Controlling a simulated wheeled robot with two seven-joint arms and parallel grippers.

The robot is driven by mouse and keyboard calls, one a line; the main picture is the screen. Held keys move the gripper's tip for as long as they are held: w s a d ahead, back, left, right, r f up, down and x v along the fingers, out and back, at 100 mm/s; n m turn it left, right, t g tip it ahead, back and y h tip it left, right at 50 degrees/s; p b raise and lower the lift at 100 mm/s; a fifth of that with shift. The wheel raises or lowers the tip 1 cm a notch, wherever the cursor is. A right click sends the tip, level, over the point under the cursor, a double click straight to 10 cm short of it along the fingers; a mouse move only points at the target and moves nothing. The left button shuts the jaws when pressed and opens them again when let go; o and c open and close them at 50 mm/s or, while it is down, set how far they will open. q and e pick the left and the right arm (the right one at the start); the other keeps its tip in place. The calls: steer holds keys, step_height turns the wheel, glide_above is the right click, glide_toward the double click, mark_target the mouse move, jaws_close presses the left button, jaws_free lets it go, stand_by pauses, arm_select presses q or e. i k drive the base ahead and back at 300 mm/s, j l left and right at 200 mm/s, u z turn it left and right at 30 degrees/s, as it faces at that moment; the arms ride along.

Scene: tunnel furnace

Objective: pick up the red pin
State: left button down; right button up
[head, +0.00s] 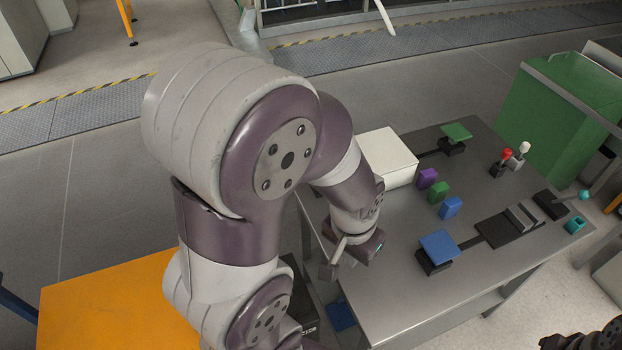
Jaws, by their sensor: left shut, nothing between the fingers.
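The red pin (507,154) stands upright toward the back right of the grey metal table (405,300), in or on a small dark block. A white pin (524,147) stands close beside it on the right. My left gripper (340,258) is over the table's left edge, well to the left of the red pin and apart from it. It is shut and empty, partly hidden by its wrist. At the bottom right corner, a dark part of my right arm shows, cut off by the frame; its fingers cannot be made out.
A white box (387,157) stands at the table's back left. Purple (427,178), green (439,192) and blue (451,207) blocks stand mid-table. A blue-topped block (439,246) and a dark plate (510,226) lie nearer. A large green box (550,115) borders the right.

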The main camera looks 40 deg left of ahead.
mark_target(507, 153)
steer(key=u, duration=4.45)
steer(key=z, duration=4.4)
steer(key=k+z, duration=0.35)
steer(key=k+l+z, duration=0.15)
steer(key=k+z, duration=0.2)
steer(key=i+l+z, duration=0.15)
steer(key=i, duration=0.3)
steer(key=i+l+z, duration=0.1)
steer(key=i+l, duration=0.25)
steer(key=i+l+z, duration=0.15)
steer(key=i, duration=0.4)
steer(key=i+l+z, duration=0.1)
steer(key=i, duration=0.35)
steer(key=i+u, duration=0.2)
steer(key=i, duration=0.4)
steer(key=i+u, duration=0.2)
steer(key=i, duration=0.35)
steer(key=i+l+u, duration=0.2)
steer(key=i, duration=0.4)
